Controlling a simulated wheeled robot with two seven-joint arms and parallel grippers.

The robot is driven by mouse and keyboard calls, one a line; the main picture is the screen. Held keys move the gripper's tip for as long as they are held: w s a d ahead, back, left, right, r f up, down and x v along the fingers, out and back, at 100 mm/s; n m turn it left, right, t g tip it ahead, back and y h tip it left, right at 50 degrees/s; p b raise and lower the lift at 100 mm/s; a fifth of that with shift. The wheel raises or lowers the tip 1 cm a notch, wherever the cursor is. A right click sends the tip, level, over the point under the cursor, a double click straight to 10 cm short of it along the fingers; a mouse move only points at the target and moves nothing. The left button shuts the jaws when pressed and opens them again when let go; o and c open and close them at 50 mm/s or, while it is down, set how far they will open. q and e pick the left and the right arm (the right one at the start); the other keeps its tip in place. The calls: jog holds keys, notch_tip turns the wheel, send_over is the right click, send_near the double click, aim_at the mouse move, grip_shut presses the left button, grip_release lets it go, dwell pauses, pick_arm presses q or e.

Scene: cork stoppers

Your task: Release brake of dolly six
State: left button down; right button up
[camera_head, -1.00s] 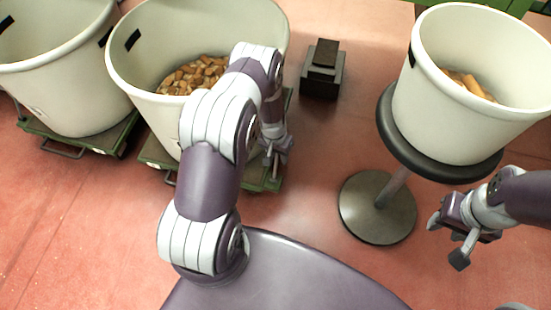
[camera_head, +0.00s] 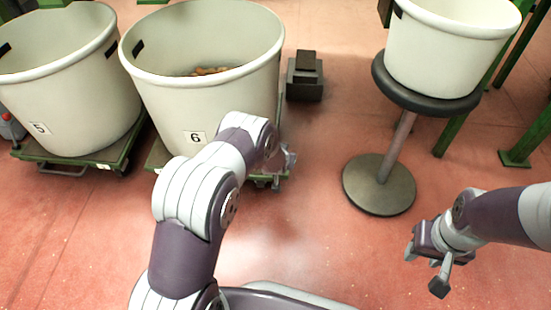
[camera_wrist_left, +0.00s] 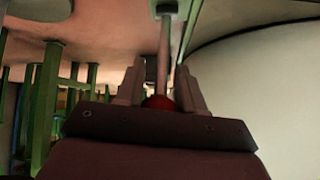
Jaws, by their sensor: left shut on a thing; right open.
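Dolly six is the low green frame (camera_head: 155,158) under the white tub marked 6 (camera_head: 205,100). My left arm crosses in front of the tub and hides part of the dolly. My left gripper (camera_head: 287,159) is at the dolly's right side, small and partly hidden in the head view. In the left wrist view its fingers (camera_wrist_left: 159,88) are shut around a lever with a thin grey rod (camera_wrist_left: 164,50) and a red knob (camera_wrist_left: 158,102). My right gripper (camera_head: 424,268) is open and empty, above the floor at the right.
Tub 5 (camera_head: 70,95) stands on another green dolly (camera_head: 110,152) at the left. A white tub (camera_head: 440,55) sits on a round black stool (camera_head: 425,98) with a disc base at the right. A dark block (camera_head: 304,80) lies behind. Open red floor lies between.

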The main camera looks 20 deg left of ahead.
pick_arm(q)
jog(key=shift+s+d+f+t, duration=0.1)
jog(key=shift+s+f+t, duration=0.1)
jog(key=shift+s+t, duration=0.25)
jog(key=shift+f, duration=0.1)
jog(key=c, duration=0.8)
grip_release()
jog(key=shift+s+r, duration=0.15)
jog(key=shift+r, duration=0.15)
jog(key=p+v, duration=0.8)
jog(key=v, duration=0.4)
jog(key=shift+s+d+f, duration=0.1)
jog(key=shift+s+d, duration=0.05)
jog(key=shift+d, duration=0.05)
